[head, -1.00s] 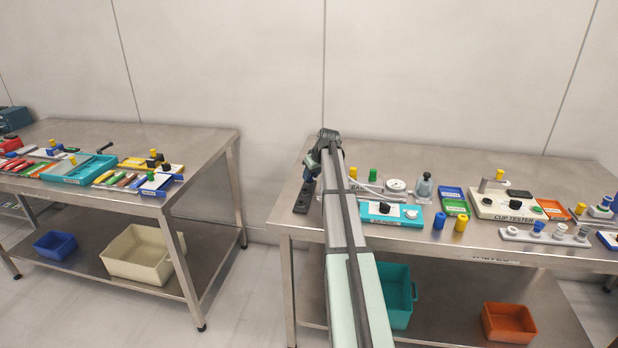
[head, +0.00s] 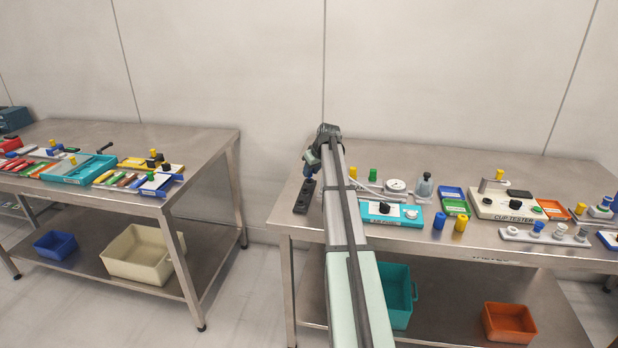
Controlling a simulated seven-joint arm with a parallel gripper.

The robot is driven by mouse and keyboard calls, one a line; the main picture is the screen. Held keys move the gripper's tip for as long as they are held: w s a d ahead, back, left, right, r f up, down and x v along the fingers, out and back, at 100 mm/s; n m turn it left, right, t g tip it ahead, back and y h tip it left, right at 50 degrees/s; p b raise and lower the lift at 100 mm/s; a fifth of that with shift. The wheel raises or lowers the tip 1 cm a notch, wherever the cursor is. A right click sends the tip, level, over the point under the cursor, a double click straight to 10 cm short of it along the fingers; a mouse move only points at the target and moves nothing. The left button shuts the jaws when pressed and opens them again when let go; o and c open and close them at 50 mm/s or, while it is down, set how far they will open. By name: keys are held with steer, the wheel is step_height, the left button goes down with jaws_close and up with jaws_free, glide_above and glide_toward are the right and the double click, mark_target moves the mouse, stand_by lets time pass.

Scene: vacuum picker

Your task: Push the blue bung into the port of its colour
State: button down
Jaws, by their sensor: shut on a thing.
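My gripper (head: 311,161) hangs from the arm's end over the left part of the right-hand table. It is small and partly hidden by my wrist, and is shut on a small dark blue piece (head: 308,171), which looks like the blue bung. The piece is just above the far end of a dark strip (head: 303,198) with round marks on it; I cannot tell whether they touch. Port colours cannot be made out. Another blue cylinder (head: 439,221) stands at the table's front, beside a yellow one (head: 460,224).
Right of my arm are a teal box (head: 382,220) with a black knob, yellow (head: 352,173) and green (head: 373,175) bungs, a round gauge (head: 396,186) and a cream cup tester (head: 480,207). The table's back middle is clear. Another cluttered table (head: 215,150) stands left.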

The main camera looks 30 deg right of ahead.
steer(key=shift+r, duration=1.5)
steer(key=shift+r, duration=0.1)
steer(key=shift+d+r, duration=0.1)
steer(key=shift+d, duration=0.05)
steer(key=s+d+r, duration=0.4)
steer(key=d+r, duration=0.1)
steer(key=d, duration=0.3)
step_height(320, 180, down, 4)
steer(key=shift+s+d+f, duration=0.1)
steer(key=shift+s+f, duration=0.05)
steer(key=shift+f, duration=0.75)
